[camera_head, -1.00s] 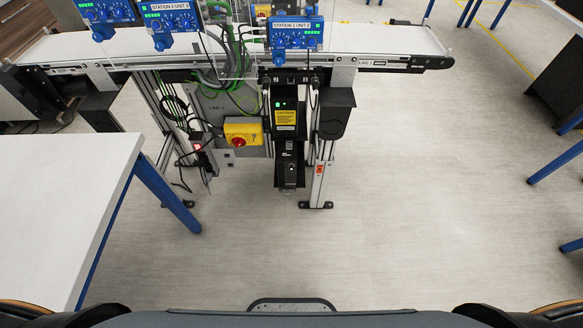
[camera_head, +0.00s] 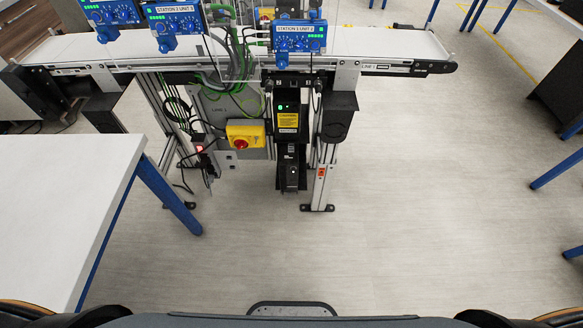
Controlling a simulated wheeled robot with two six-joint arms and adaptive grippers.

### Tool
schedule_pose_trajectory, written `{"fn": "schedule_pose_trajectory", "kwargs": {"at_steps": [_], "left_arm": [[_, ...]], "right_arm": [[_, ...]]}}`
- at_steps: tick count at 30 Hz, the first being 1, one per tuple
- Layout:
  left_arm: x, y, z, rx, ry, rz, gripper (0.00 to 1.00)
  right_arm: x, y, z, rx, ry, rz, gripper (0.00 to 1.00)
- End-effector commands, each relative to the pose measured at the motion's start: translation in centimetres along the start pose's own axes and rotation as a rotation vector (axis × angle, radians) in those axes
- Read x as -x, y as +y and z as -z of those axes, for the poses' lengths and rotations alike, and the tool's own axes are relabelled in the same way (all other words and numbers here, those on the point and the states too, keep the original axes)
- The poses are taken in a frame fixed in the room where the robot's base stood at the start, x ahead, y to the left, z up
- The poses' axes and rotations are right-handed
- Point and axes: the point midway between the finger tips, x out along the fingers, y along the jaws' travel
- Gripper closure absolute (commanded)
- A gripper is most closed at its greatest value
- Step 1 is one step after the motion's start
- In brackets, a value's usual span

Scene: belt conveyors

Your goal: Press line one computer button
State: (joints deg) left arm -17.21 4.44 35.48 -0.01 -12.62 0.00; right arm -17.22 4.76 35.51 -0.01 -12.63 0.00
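The line one conveyor (camera_head: 390,46) runs across the top of the view, with a "LINE 1" label on its right end. Under it hangs a black computer-like unit (camera_head: 288,122) with a yellow caution label and a small green light. I cannot tell which small part is the computer button. Neither of my grippers shows in the view.
A white table with blue legs (camera_head: 60,205) stands at the left. Several blue station units (camera_head: 298,36) sit along the conveyor. Cables hang below it, beside aluminium legs (camera_head: 321,185). The floor (camera_head: 420,200) in front and to the right is clear.

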Motion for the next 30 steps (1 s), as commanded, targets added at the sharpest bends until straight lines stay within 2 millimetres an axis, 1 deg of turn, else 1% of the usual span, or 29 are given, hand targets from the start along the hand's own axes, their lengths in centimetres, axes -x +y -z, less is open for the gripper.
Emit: {"fn": "schedule_pose_trajectory", "kwargs": {"at_steps": [12, 13, 14, 21, 22, 30], "left_arm": [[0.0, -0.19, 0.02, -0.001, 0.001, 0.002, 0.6], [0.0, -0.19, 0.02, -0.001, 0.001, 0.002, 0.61], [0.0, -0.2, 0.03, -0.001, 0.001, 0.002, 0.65], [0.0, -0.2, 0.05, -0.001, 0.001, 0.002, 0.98], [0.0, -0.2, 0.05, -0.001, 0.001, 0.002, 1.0], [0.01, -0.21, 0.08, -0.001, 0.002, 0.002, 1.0]], "right_arm": [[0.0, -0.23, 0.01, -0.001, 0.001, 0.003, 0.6], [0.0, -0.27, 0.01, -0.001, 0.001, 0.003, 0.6], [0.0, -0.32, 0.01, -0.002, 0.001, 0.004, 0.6], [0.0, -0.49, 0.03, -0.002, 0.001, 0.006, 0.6], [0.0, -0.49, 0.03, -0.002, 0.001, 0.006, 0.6], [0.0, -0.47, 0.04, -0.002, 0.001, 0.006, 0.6]]}}
